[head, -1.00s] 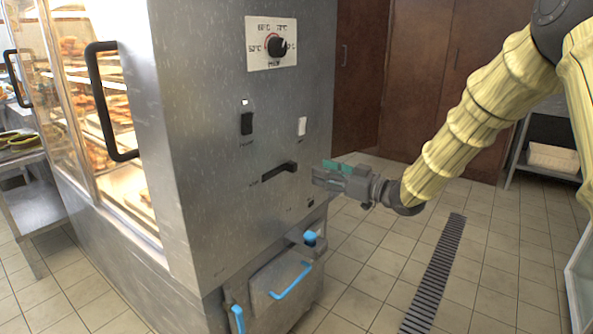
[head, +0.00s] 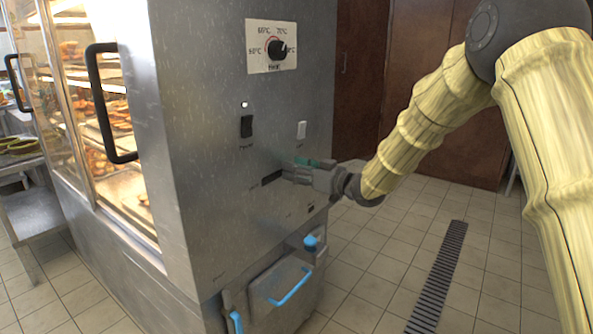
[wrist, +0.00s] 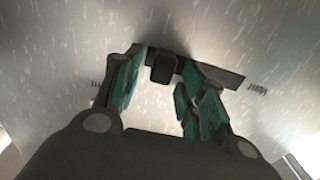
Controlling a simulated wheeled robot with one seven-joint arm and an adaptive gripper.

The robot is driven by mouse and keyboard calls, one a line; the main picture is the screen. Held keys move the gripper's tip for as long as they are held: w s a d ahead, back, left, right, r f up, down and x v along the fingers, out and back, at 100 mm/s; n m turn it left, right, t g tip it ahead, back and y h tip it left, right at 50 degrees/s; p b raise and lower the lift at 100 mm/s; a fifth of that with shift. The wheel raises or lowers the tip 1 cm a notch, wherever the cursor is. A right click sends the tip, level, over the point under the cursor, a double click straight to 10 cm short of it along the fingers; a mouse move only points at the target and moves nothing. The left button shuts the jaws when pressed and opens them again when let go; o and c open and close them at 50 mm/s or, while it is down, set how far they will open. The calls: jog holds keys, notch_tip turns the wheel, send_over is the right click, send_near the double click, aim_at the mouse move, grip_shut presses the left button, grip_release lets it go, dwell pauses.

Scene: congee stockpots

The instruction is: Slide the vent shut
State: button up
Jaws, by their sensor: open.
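The vent is a dark slot (head: 268,178) low on the steel cabinet's side panel, left of my gripper in the head view. In the wrist view its dark strip (wrist: 218,75) runs to the right behind the right finger. The dark vent knob (wrist: 163,68) stands out between my fingertips. My gripper (head: 291,171) is at the panel by the slot's right part and hides the knob in the head view. In the wrist view the gripper (wrist: 160,60) is open, its green-padded fingers on either side of the knob. I cannot tell whether either finger touches it.
The steel cabinet (head: 210,220) carries a heat dial (head: 276,49), a black switch (head: 246,127) and a white switch (head: 301,130). A blue-handled drawer (head: 285,290) is below. Glass doors with a black handle (head: 103,100) are left. Tiled floor (head: 385,250) is open at right.

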aim_at(265, 177)
grip_shut()
jog(key=s+a, duration=0.1)
jog(key=s, duration=0.1)
jog(key=s+a+p, duration=0.1)
jog(key=s+a, duration=0.1)
jog(key=s+a+p, duration=0.1)
jog(key=s+a, duration=0.1)
jog(key=s, duration=0.1)
jog(key=shift+a, duration=0.1)
jog(key=shift+s+a+f, duration=0.1)
jog(key=shift+s+a, duration=0.1)
jog(key=shift+s, duration=0.1)
grip_release()
jog(key=shift+s+a, duration=0.1)
jog(key=shift+d, duration=0.2)
